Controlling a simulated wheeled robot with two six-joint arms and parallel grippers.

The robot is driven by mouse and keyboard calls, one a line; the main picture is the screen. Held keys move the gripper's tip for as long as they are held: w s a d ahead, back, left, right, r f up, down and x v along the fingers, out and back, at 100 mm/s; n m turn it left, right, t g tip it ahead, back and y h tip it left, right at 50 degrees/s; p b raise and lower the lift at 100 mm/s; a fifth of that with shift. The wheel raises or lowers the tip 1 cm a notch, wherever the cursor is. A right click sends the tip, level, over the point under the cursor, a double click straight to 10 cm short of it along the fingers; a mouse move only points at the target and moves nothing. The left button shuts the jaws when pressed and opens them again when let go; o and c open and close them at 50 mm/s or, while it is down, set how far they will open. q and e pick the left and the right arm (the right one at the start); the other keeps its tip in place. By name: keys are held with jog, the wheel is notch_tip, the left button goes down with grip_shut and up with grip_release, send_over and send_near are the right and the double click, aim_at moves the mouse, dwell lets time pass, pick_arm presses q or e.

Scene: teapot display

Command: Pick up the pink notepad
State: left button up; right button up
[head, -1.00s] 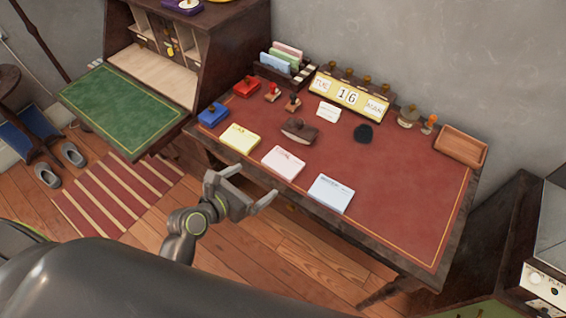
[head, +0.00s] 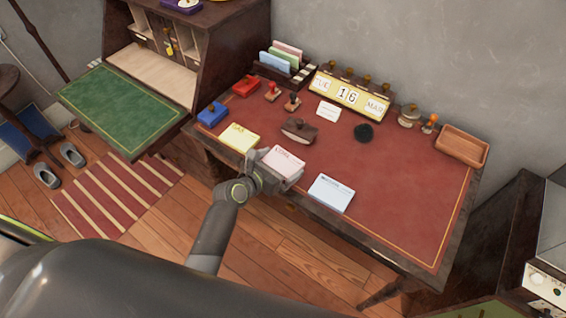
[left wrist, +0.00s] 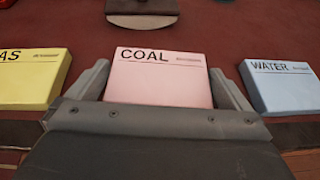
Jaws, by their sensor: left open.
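The pink notepad (head: 284,161), with COAL printed on its top, lies on the red desk top near the front edge. In the left wrist view the pink notepad (left wrist: 158,78) sits between the two fingers of my left gripper (left wrist: 160,82). In the head view my left gripper (head: 274,170) is at the pad's near side and hides part of it. The fingers are open, one on each side of the pad. I cannot tell whether they touch it. My right gripper is not in view.
A yellow notepad (head: 240,137) lies to the left and a light blue WATER notepad (head: 331,193) to the right. A brown blotter (head: 299,131) stands behind. The red desk top (head: 400,200) is clear towards the right. A wooden tray (head: 461,146) is at the back right.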

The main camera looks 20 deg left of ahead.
pick_arm(q)
jog(key=shift+c, duration=0.3)
jog(key=c, duration=0.6)
